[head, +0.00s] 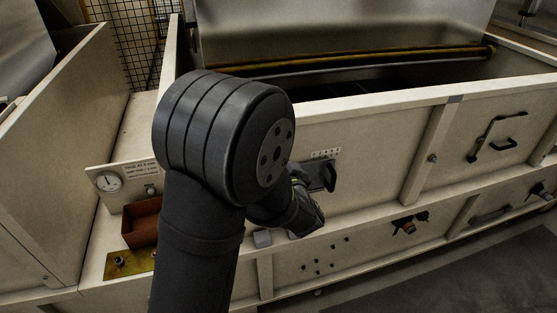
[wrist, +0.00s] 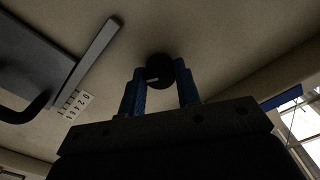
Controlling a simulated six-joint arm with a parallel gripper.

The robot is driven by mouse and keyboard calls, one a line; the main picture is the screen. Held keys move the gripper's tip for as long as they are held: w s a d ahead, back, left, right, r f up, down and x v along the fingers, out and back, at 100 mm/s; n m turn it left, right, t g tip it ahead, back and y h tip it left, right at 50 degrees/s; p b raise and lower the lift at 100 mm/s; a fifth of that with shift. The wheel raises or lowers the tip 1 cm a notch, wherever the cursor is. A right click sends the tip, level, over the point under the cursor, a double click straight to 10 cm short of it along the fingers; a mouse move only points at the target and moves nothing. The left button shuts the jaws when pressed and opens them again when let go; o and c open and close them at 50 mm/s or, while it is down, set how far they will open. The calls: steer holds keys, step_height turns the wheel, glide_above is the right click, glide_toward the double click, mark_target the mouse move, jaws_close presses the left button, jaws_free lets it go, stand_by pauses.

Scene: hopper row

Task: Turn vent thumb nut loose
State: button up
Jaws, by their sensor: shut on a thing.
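The vent thumb nut (wrist: 158,66) shows in the wrist view as a small, dark round knob on the pale panel, with a light mark on its face. My gripper (wrist: 161,80) has its two blue fingers on either side of it and is shut on it. The nut's shaft and the exact contact at the fingertips are too dark to make out. In the head view my gripper (head: 306,214) is low against the pale hopper front, partly behind my arm, and the nut is hidden there.
A dark vent plate with a handle (head: 328,176) is close beside my gripper, under a small marked scale (head: 325,153). A gauge (head: 108,181), a rusty open box (head: 143,222) and a brass plate (head: 128,263) are left of my arm. Further handles and knobs (head: 409,225) project at right.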

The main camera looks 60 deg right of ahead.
steer(key=shift+n, duration=11.9)
steer(key=o, duration=1)
